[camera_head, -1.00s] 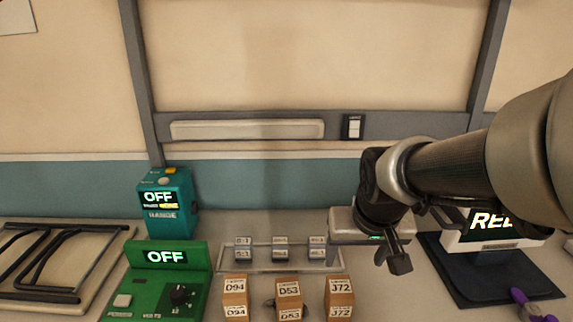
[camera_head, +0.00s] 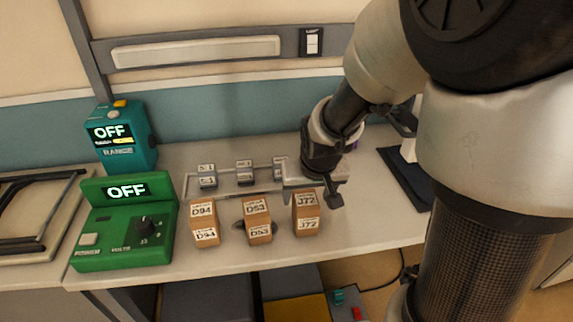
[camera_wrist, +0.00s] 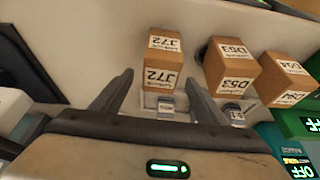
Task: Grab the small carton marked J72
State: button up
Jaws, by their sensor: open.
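The small brown carton marked J72 (camera_head: 307,214) stands upright on the light bench, rightmost of a row of three. In the wrist view the J72 carton (camera_wrist: 162,60) lies ahead, in line with the gap between my fingers. My gripper (camera_head: 313,192) is above and just behind it in the head view, beside the rack. The wrist view shows my gripper (camera_wrist: 159,78) open, with nothing held between the fingers. I cannot tell how far the fingertips are from the carton.
Cartons D53 (camera_head: 257,220) and D94 (camera_head: 204,223) stand to the left of J72. A rack (camera_head: 186,188) with small grey blocks is behind them. A green power unit (camera_head: 124,222) and a teal range box (camera_head: 121,140) stand at left. A dark mat (camera_head: 405,180) lies at right.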

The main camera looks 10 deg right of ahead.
aim_at(307, 202)
jog(key=x, duration=0.3)
jog(key=shift+s+f+b, duration=0.1)
jog(key=shift+s+b, duration=0.2)
jog(key=shift+s, duration=0.05)
jog(key=shift+w+f, duration=0.25)
jog(key=shift+f, duration=0.15)
